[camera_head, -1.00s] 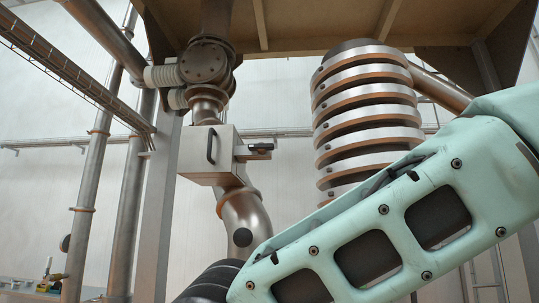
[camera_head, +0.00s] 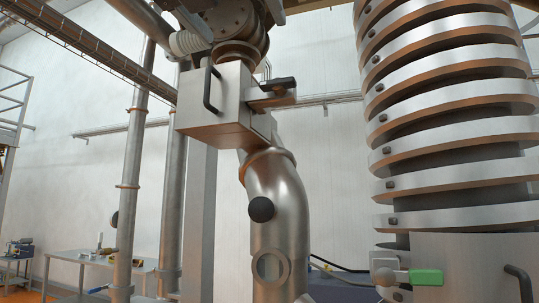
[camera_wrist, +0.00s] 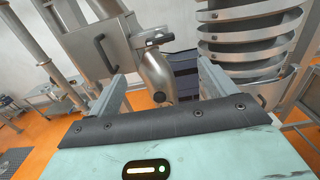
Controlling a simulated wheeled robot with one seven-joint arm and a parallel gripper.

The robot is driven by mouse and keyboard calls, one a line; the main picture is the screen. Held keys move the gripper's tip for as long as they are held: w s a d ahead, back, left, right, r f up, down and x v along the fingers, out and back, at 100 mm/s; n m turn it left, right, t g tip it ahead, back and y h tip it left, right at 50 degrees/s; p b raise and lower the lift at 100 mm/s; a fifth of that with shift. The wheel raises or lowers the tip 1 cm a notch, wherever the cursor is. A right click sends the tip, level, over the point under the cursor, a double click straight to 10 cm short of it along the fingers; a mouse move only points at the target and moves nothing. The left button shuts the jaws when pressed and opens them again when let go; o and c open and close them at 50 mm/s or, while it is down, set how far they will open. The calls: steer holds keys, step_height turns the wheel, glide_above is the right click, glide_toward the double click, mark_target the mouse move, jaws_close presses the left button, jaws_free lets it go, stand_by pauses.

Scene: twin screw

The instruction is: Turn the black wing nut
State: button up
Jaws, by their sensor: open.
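A black, bar-shaped part that looks like the wing nut (camera_head: 277,86) sits on a metal bracket on the right side of a grey metal box (camera_head: 216,105). It also shows in the wrist view (camera_wrist: 158,39), near the top centre. My gripper (camera_wrist: 160,72) is open and empty. Its two fingers stand wide apart, and the wing nut appears above and beyond the gap between them. My gripper is not in the head view. A round black knob (camera_head: 262,209) sits on the curved pipe below the box.
A large ribbed column (camera_head: 450,100) stands to the right of the box. A green-handled valve (camera_head: 425,277) is at its lower left. The curved metal pipe (camera_head: 280,200) drops below the box. A workbench (camera_head: 75,258) stands at far left.

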mark_target(276, 81)
steer(key=p+x, duration=0.3)
steer(key=x, duration=1.3)
steer(key=shift+w+f, duration=0.15)
steer(key=shift+w, duration=0.15)
steer(key=c, duration=1)
